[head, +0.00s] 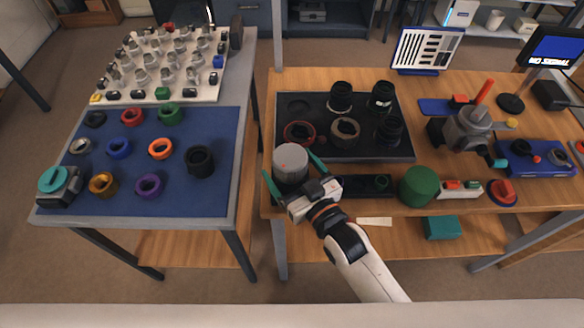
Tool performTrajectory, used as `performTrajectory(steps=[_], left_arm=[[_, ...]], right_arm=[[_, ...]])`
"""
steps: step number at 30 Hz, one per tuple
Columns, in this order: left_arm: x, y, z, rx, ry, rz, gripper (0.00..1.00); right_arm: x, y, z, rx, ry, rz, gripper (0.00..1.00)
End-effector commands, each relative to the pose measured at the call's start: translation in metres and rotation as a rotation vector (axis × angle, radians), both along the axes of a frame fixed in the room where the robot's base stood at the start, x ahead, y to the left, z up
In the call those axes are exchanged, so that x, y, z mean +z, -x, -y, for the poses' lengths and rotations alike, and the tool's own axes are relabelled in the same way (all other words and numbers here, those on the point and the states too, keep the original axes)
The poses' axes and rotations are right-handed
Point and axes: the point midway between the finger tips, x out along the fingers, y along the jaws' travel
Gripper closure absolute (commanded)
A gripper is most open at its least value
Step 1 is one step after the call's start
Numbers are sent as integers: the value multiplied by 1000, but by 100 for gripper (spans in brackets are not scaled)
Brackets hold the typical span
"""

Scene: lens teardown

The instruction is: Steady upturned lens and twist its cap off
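A grey round cap (290,160) tops a dark cylinder, which looks like the upturned lens (283,185), standing upright at the front left of the wooden table. My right gripper (288,163) comes in from the lower right, its two green fingers on either side of the lens and cap. The fingers are spread wider than the cap, and I see no clear contact. The lower part of the lens is partly hidden by the gripper. My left gripper is not in view.
Behind the lens is a black tray (342,153) with several dark lens parts. To its right stand a green cylinder (419,186) and a grey clamp-like device (468,130). A blue-matted table (215,125) with rings is at left, across a gap.

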Motion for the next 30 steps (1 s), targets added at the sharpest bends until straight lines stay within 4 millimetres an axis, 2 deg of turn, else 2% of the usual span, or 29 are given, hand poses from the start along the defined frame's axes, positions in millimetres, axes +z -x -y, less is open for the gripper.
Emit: performTrajectory(steps=[1,2,10,11,15,25,30], left_arm=[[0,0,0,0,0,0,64],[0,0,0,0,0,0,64],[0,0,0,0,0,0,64],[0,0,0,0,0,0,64],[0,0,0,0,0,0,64],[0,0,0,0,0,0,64],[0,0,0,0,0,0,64]], right_arm=[[0,0,0,0,0,0,17],[0,0,0,0,0,0,22],[0,0,0,0,0,0,66],[0,0,0,0,0,0,33],[0,0,0,0,0,0,10],[-1,2,2,0,1,-1,10],[-2,17,10,0,2,-3,10]])
